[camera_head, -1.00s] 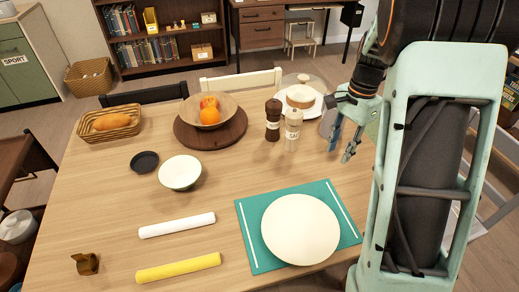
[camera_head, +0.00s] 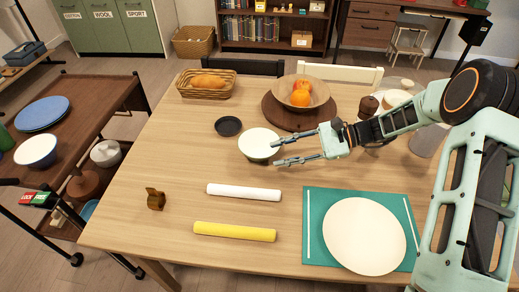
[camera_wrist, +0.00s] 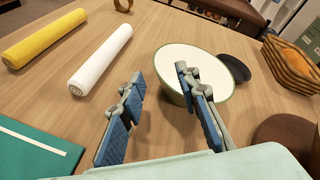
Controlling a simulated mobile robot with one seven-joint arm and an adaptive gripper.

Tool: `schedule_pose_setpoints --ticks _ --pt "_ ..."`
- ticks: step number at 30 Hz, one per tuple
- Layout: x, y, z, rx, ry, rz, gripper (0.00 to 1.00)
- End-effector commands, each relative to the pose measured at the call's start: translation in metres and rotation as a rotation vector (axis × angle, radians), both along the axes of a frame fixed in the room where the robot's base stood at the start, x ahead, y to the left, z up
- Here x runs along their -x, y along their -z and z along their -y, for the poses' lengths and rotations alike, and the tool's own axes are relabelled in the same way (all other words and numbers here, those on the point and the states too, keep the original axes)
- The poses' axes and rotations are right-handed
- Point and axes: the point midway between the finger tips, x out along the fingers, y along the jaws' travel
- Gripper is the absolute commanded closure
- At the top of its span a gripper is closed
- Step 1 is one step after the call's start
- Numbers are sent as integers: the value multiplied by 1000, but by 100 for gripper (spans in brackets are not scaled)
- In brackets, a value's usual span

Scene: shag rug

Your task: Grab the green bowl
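The green bowl (camera_head: 258,144) stands upright on the wooden table, with a pale inside and a green rim and outer side. It also shows in the wrist view (camera_wrist: 222,68), partly hidden behind one finger. My gripper (camera_head: 277,154) is open and empty, with its fingertips at the bowl's right side in the head view. In the wrist view the gripper (camera_wrist: 158,76) has its right finger in front of the bowl and its left finger over bare table. I cannot tell whether a finger touches the bowl.
A small black dish (camera_head: 228,126) sits close to the bowl. A white roll (camera_head: 243,192) and a yellow roll (camera_head: 234,232) lie in front. A fruit bowl on a round board (camera_head: 285,116) and a bread basket (camera_head: 206,90) stand behind. A teal mat (camera_head: 318,247) lies front right.

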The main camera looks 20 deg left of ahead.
Motion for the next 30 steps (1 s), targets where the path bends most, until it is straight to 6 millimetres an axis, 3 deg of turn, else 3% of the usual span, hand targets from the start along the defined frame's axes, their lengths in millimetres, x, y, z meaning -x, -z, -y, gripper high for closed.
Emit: schedule_pose_setpoints --ticks 15,22,30 --pt "21 19 -51 3 0 1 70" --pt "21 19 -53 3 2 2 70" --pt "21 19 -53 3 1 2 100"
